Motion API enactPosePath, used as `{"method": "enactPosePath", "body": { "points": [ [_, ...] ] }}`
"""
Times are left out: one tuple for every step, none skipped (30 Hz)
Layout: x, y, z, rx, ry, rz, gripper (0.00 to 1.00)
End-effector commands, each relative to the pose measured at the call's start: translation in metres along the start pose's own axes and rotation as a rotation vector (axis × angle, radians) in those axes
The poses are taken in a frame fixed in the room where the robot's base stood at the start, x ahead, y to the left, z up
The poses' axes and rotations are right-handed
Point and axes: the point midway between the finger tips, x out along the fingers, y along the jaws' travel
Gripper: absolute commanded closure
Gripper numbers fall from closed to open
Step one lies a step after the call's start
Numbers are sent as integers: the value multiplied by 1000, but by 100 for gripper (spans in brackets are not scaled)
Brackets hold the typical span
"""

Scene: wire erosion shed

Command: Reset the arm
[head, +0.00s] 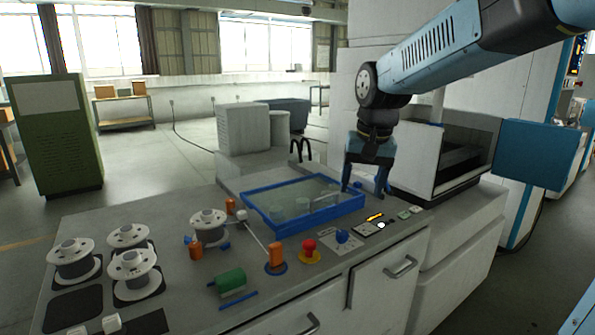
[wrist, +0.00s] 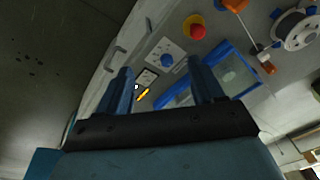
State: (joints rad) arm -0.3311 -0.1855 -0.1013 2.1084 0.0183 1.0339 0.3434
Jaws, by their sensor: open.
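My blue arm reaches in from the upper right in the head view. My gripper (head: 367,190) points down over the right end of the worktop, beside the right side of the blue-framed tray (head: 258,220). Its two blue fingers are apart, with nothing seen between them. In the wrist view my gripper (wrist: 163,82) is also open. Beyond its fingers lie a small panel with a yellow strip (wrist: 143,95), a blue knob (wrist: 167,61) and a red button on a yellow base (wrist: 197,31).
White spools (head: 127,236) stand at the left of the worktop (head: 180,312). A grey machine housing (head: 420,165) with an open front is close behind my gripper. A green cabinet (head: 58,140) stands far left.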

Motion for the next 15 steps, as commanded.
{"method": "enactPosePath", "body": {
  "points": [
    [-8, 11, 10, -4, 23, -6, 33],
    [-11, 17, 16, -8, 34, -9, 33],
    [-15, 25, 24, -16, 49, -11, 33],
    [-18, 31, 29, -20, 62, -13, 33],
    [-20, 36, 35, -27, 75, -14, 33],
    [-24, 43, 43, -33, 93, -15, 33],
    [-25, 48, 50, -40, 104, -15, 33],
    [-28, 53, 56, -44, 117, -14, 33],
    [-30, 59, 64, -52, 133, -13, 33],
    [-32, 64, 70, -56, 147, -12, 33],
    [-32, 68, 77, -62, 159, -10, 33],
    [-34, 74, 85, -69, 176, -7, 33],
    [-35, 78, 92, -75, 189, -4, 33],
    [-36, 82, 98, -81, 202, -1, 33],
    [-36, 87, 107, -88, 219, 4, 33]
  ]
}}
